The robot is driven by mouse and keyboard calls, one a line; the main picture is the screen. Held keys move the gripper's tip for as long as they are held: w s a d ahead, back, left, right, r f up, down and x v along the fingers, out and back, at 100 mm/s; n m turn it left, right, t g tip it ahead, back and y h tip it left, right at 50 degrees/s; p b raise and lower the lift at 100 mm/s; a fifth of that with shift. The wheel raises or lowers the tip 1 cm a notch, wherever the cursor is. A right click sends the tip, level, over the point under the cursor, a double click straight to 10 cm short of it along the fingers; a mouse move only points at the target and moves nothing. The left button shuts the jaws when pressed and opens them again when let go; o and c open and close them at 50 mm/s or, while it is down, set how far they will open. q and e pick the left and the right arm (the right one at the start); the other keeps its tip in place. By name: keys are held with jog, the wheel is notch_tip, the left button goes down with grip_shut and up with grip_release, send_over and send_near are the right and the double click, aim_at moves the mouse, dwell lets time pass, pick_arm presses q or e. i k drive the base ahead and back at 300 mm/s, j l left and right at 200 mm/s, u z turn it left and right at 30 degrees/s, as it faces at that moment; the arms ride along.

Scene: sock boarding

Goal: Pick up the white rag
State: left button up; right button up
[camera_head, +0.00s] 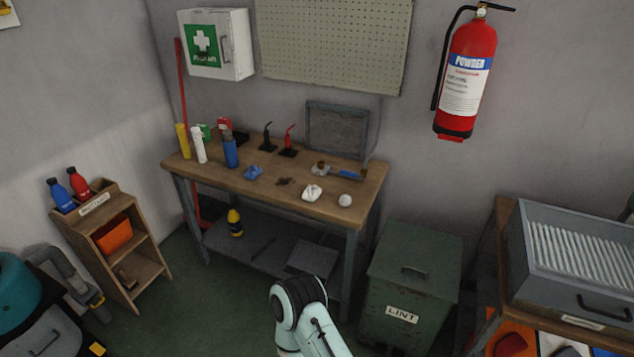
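A small crumpled white rag (312,192) lies on the wooden top of the workbench (235,185), near its front edge and right of the middle. A round whitish ball (345,200) sits just to its right, apart from it. A small dark brown piece (284,181) and a crumpled blue cloth (253,172) lie to its left. Part of one of my arms shows at the bottom middle, below the workbench in the picture. Neither gripper shows in the head view.
A wrench-like tool (340,171) lies behind the rag. Bottles stand at the bench's left end. A green lint bin (413,280) stands right of the bench, and a grey tray unit (570,265) is farther right. A small wooden shelf (112,245) stands left. Green floor shows between shelf and bench.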

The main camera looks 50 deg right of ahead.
aim_at(311, 193)
jog(key=z, duration=1.6)
